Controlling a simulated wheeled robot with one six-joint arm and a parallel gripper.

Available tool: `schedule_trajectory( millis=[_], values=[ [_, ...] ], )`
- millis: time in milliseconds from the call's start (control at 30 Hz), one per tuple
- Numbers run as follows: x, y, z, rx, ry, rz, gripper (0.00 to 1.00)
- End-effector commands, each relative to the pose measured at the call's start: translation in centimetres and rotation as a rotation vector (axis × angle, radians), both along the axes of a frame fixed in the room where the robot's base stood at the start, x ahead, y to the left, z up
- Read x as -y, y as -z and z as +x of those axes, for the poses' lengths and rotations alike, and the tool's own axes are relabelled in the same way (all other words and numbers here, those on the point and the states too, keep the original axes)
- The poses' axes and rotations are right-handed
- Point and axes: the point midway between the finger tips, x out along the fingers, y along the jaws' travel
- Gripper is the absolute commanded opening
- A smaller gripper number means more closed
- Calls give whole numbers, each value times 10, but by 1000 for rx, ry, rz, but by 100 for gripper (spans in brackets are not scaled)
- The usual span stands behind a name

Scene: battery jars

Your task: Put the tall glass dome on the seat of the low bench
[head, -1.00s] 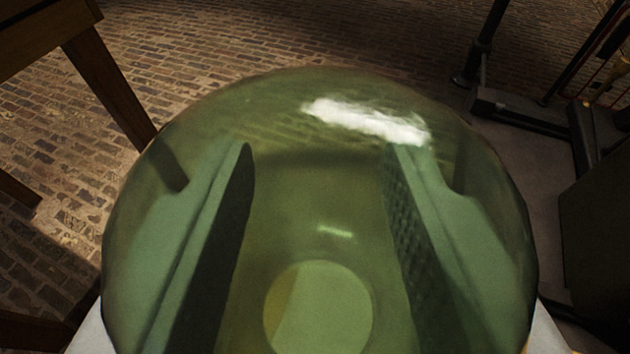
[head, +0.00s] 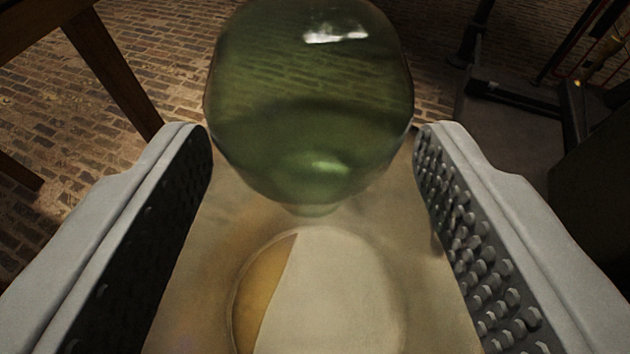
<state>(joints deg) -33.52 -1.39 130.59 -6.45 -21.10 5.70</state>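The green glass dome (head: 310,110) is in the upper middle of the head view, a rounded, see-through body with a white highlight on top and a narrower part at its lower end. My gripper (head: 313,140) is open, its two grey fingers with studded inner pads spread wide. The glass shows just beyond and between the fingertips; the pads are not closed on it. Its sides nearly line up with the fingertips, and I cannot tell whether they touch. The low bench cannot be made out for certain.
A pale tan surface with a round, two-toned patch (head: 320,300) shows between the fingers; I cannot tell what it belongs to. A dark wooden leg (head: 110,70) stands at the upper left on brick floor (head: 60,120). A dark metal frame (head: 510,85) is at the right.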

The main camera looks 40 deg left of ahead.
Motion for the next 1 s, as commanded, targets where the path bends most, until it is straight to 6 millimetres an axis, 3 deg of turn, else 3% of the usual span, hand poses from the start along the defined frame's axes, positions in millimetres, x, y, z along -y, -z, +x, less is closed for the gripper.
schedule_trajectory(
  millis=[500,1000],
  values=[
    [38,-24,-52,6,0,4,58],
    [46,-28,-64,5,0,2,58]
  ],
)
